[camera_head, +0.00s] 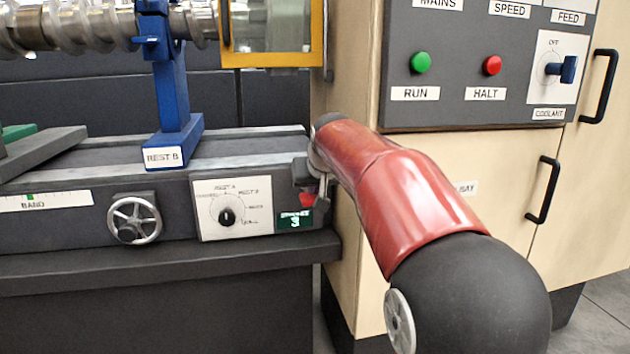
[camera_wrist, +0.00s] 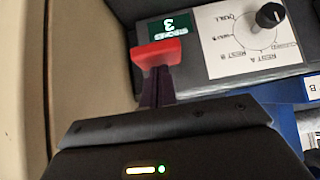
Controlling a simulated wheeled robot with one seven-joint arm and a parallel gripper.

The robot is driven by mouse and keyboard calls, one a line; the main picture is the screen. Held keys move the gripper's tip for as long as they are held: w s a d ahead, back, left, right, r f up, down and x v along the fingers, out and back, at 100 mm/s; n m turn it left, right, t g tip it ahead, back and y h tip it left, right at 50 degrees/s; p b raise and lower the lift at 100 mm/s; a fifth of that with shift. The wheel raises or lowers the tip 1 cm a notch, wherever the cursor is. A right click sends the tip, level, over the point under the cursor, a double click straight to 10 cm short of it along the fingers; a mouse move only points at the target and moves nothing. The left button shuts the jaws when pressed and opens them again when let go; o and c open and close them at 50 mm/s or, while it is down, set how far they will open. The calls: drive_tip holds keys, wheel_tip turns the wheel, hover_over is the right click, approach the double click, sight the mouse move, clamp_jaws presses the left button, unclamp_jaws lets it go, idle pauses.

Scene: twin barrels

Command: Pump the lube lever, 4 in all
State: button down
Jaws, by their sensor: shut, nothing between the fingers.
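The lube lever has a red handle (camera_head: 306,197), mostly hidden behind my gripper in the head view. In the wrist view the red handle (camera_wrist: 158,52) shows just beyond my fingertips. My gripper (camera_head: 310,178) is at the right end of the machine bed, close by the handle. In the wrist view my gripper's dark fingers (camera_wrist: 159,74) are together with nothing between them. I cannot tell whether they touch the handle. A green strokes display (camera_head: 294,220) reads 3; it also shows upside down in the wrist view (camera_wrist: 169,26).
Left of the display are a white dial panel (camera_head: 232,207) and a handwheel (camera_head: 134,219). A blue rest marked REST B (camera_head: 172,130) stands on the bed. The cream cabinet (camera_head: 355,215) stands close at the right, with a control panel (camera_head: 460,85) and black door handles (camera_head: 546,190).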

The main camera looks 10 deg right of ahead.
drive_tip(key=f+b, duration=0.1)
drive_tip(key=b, duration=0.2)
drive_tip(key=shift+s+f+t+b, duration=0.2)
drive_tip(key=shift+f+t+b, duration=0.1)
drive_tip(key=shift+f+t, duration=0.1)
drive_tip(key=f+b, duration=0.1)
drive_tip(key=b, duration=0.1)
drive_tip(key=t+b, duration=0.1)
drive_tip(key=b, duration=0.2)
drive_tip(key=shift+s+f+t+b, duration=0.25)
drive_tip(key=shift+f+t+b, duration=0.05)
drive_tip(key=shift+f, duration=0.1)
drive_tip(key=shift+s+f+b, duration=0.15)
drive_tip(key=shift+f+b, duration=0.6)
drive_tip(key=shift+f, duration=0.5)
drive_tip(key=r+p, duration=0.1)
drive_tip(key=r, duration=0.1)
drive_tip(key=s+r+p, duration=0.1)
drive_tip(key=r+p, duration=0.2)
drive_tip(key=shift+s+r, duration=0.3)
drive_tip(key=shift+s, duration=0.05)
drive_tip(key=s+r, duration=0.3)
drive_tip(key=s, duration=0.6)
drive_tip(key=shift+b, duration=0.3)
drive_tip(key=shift+s, duration=0.15)
